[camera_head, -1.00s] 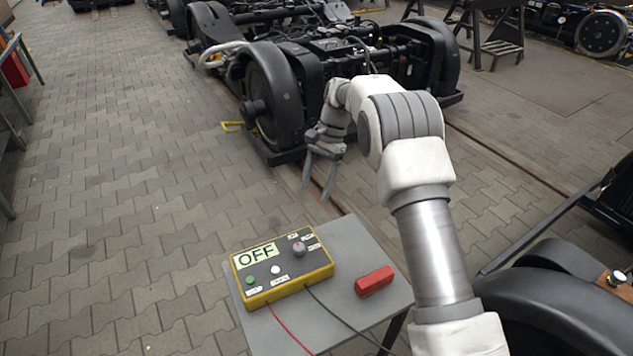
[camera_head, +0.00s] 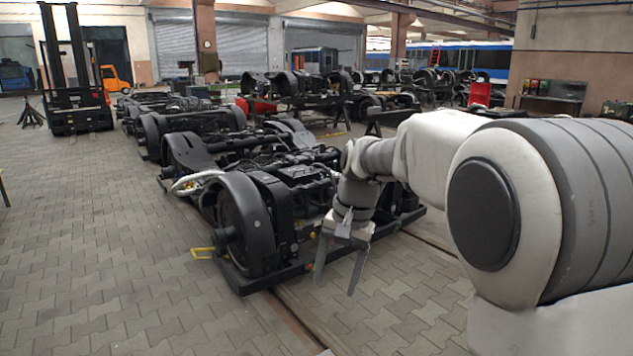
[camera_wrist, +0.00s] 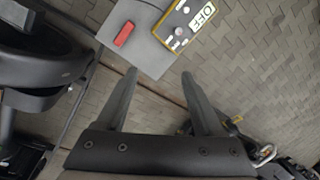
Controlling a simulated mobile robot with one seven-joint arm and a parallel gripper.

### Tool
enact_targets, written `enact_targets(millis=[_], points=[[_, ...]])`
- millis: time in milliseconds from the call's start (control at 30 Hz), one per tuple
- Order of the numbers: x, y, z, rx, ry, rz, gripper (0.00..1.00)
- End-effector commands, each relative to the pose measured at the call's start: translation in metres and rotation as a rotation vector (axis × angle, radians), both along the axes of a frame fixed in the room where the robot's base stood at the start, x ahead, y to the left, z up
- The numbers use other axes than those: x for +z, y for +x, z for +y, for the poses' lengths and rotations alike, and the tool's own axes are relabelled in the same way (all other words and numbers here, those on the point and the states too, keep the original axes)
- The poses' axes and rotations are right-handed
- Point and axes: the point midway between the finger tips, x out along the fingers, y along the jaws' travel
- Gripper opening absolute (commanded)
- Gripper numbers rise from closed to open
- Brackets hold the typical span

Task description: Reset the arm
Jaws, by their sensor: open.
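My gripper (camera_head: 336,266) hangs in the middle of the head view, fingers pointing down, apart and empty. My white and grey arm reaches in from the right of that view. In the wrist view my gripper (camera_wrist: 158,92) shows two dark fingers spread apart with nothing between them. Beyond the fingertips lies a grey table (camera_wrist: 152,62) with a yellow box reading OFF (camera_wrist: 190,22) and a red block (camera_wrist: 124,34) on it. The table is outside the head view now.
A black bogie (camera_head: 290,180) stands on the floor behind my gripper, with more bogies behind it. A forklift (camera_head: 75,80) is at the far left. Paved floor (camera_head: 90,240) on the left is clear. A dark wheel part (camera_wrist: 40,60) is at the left of the wrist view.

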Motion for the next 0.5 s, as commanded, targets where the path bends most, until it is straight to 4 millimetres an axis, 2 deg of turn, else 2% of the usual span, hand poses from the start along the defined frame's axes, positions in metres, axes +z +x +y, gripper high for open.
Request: enact_targets(millis=[33,200,500], points=[[0.017,-0.013,-0.008,0.013,-0.006,-0.031,0.69],[0.048,-0.051,-0.030,0.064,-0.033,-0.121,0.69],[0.082,-0.125,-0.064,0.157,-0.100,-0.275,0.69]])
